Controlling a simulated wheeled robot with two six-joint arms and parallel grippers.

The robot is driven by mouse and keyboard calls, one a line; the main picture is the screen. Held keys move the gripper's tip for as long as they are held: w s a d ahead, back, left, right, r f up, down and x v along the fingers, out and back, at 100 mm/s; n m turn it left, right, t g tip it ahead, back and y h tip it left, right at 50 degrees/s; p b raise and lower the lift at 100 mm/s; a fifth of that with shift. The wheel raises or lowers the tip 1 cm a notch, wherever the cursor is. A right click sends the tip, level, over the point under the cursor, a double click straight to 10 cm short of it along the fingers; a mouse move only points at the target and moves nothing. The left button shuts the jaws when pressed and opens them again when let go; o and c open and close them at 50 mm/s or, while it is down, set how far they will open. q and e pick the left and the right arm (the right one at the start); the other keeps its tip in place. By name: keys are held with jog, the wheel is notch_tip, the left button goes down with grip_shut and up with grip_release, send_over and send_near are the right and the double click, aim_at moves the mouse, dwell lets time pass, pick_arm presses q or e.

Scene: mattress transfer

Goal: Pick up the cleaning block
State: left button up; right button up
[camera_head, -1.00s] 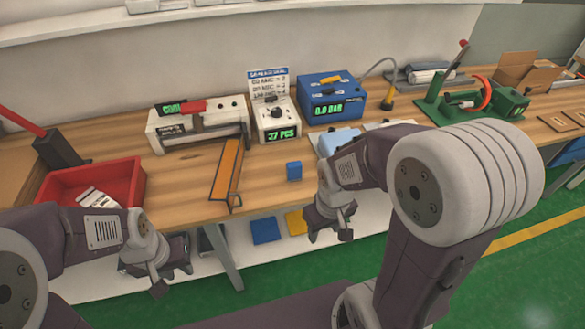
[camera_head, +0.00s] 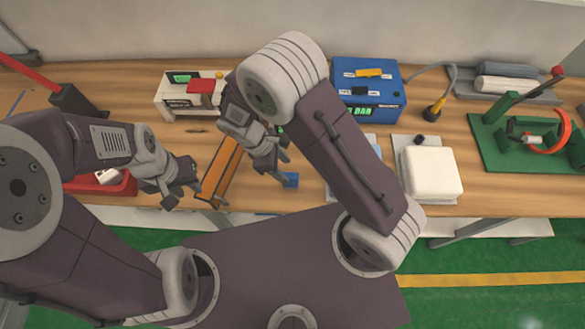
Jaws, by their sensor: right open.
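The cleaning block looks to be the small blue block (camera_head: 291,180) on the wooden workbench (camera_head: 440,129), near its front edge. My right gripper (camera_head: 284,166) is open, with its fingertips just above and beside the block in the picture. I cannot tell whether they touch it, and part of the block is hidden by the gripper. My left gripper (camera_head: 180,194) is over the front edge of the bench at the left, apart from the block. Its jaws are too unclear to tell if they are open.
An orange channel (camera_head: 221,172) lies left of the block. A red bin (camera_head: 100,185) is partly behind my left arm. A blue device (camera_head: 368,93) stands at the back, a white pad (camera_head: 431,172) at the right, and a green fixture (camera_head: 510,139) at the far right.

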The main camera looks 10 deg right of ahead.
aim_at(293, 181)
jog(key=x, duration=0.4)
jog(key=shift+w+d, duration=0.15)
jog(key=shift+d, duration=0.05)
jog(key=x, duration=0.3)
jog(key=p+x, duration=0.1)
jog(key=shift+s+a+f, duration=0.25)
jog(key=shift+s+a, duration=0.05)
jog(key=shift+s, duration=0.1)
jog(key=shift+w+d+f, duration=0.15)
jog(key=shift+d+f, duration=0.05)
jog(key=shift+f, duration=0.15)
grip_shut()
